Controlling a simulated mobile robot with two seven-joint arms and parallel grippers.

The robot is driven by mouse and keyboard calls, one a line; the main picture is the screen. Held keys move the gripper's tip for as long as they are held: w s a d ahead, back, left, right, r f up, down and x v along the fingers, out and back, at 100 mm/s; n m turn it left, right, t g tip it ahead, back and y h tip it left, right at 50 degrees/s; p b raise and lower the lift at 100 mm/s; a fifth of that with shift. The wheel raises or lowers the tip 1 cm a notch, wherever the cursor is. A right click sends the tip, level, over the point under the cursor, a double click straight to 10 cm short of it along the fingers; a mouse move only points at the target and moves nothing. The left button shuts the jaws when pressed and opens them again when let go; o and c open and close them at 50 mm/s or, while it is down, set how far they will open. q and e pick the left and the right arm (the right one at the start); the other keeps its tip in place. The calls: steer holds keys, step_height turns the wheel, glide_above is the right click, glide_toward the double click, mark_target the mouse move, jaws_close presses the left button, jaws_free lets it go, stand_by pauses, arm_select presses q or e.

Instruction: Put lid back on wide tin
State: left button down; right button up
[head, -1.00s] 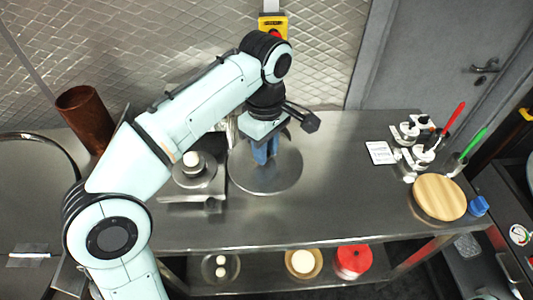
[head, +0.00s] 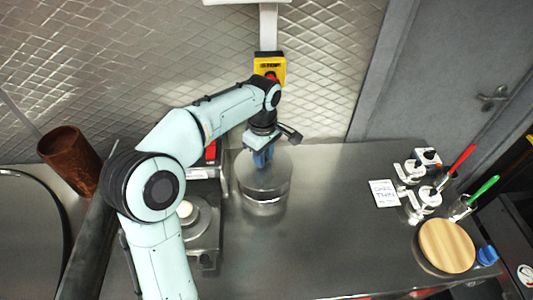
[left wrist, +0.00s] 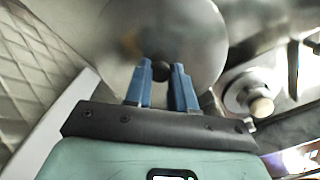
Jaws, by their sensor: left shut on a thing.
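My left gripper (head: 262,158) has blue fingers and comes down from above onto the round metal lid (head: 278,178). In the left wrist view, its fingertips (left wrist: 162,70) are shut on the small dark knob (left wrist: 161,73) at the middle of the lid (left wrist: 205,35). The shiny wide tin (head: 265,207) shows directly below the lid on the steel counter. The lid is over the tin's top and looks about level. I cannot tell whether it rests fully on the rim. My right gripper is not in view.
A scale (head: 205,240) with a white ball (head: 184,209) on its plate stands left of the tin. A brown cylinder (head: 70,158) is at far left. A card (head: 384,193), small white devices and a wooden round (head: 446,246) are at right. The counter between is clear.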

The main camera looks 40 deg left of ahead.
arm_select(q)
steer(key=shift+w+a+f+b, duration=0.1)
steer(key=shift+f+b, duration=0.65)
steer(key=shift+f, duration=0.3)
steer(key=shift+w+f+b, duration=0.1)
steer(key=shift+f+b, duration=0.6)
steer(key=shift+f, duration=0.35)
steer(key=shift+w+f+b, duration=0.1)
steer(key=shift+f+b, duration=0.3)
steer(key=shift+f, duration=0.6)
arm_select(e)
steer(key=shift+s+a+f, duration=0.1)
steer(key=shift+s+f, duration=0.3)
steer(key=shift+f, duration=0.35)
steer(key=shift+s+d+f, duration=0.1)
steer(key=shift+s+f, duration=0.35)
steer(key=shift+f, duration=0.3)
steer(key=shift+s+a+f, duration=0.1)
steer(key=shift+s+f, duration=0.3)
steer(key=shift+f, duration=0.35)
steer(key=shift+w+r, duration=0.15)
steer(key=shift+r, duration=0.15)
arm_select(q)
steer(key=shift+f, duration=0.1)
steer(key=shift+p, duration=0.3)
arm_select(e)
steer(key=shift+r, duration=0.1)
arm_select(q)
steer(key=shift+c, duration=2)
jaws_free()
